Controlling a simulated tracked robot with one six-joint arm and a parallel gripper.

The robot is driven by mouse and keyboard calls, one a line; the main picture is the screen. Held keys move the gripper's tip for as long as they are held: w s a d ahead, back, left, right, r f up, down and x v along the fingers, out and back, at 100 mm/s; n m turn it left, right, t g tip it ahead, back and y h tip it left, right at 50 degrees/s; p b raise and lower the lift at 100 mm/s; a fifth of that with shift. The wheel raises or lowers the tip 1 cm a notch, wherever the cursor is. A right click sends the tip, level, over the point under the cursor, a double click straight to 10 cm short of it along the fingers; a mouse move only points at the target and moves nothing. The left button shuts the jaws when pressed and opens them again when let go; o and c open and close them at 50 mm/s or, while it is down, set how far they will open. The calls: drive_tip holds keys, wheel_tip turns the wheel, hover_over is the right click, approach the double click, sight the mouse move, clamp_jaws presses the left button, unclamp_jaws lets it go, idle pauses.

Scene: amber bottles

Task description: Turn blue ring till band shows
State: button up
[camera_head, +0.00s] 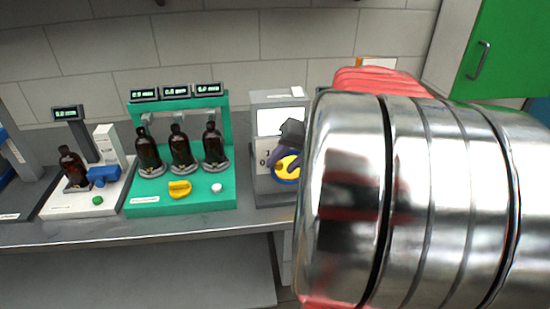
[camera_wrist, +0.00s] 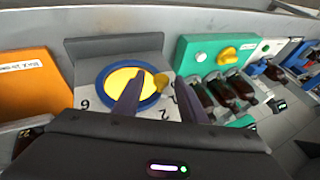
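The blue ring (camera_wrist: 100,84) surrounds a yellow disc (camera_wrist: 118,78) on a pale plate marked with numerals. A small yellow knob (camera_wrist: 161,82) sits at the ring's right side. In the head view the blue ring (camera_head: 286,180) is partly hidden by my gripper and arm. My gripper (camera_wrist: 160,85) is open, with its two dark fingers apart. One finger overlaps the yellow disc and the other lies right of the ring, with the knob between them in the picture. I cannot tell whether either finger touches. In the head view my gripper (camera_head: 290,138) is at the dial. No separate band is distinguishable.
A teal stand (camera_head: 130,205) with several amber bottles and a yellow handle (camera_head: 179,189) stands left of the dial unit. Farther left is a white station (camera_head: 75,204) with one bottle. An orange block (camera_wrist: 28,85) is left of the dial in the wrist view.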

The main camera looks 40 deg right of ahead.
drive_tip(key=v, duration=1.3)
drive_tip(key=shift+s+r, duration=0.25)
drive_tip(key=w+a+f+n, duration=0.15)
drive_tip(key=w+a, duration=0.25)
drive_tip(key=a, duration=0.5)
drive_tip(key=w+a+f+n, duration=0.15)
drive_tip(key=w+a, duration=0.25)
drive_tip(key=a, duration=0.4)
drive_tip(key=s+a+f+n, duration=0.2)
drive_tip(key=s+a+f, duration=0.2)
drive_tip(key=s+a, duration=0.1)
drive_tip(key=s+a+f+n+h, duration=0.1)
drive_tip(key=s+a+f, duration=0.3)
drive_tip(key=a, duration=0.4)
drive_tip(key=shift+s+a+n+g, duration=0.2)
drive_tip(key=shift+s+n+g, duration=0.2)
drive_tip(key=shift+n, duration=0.5)
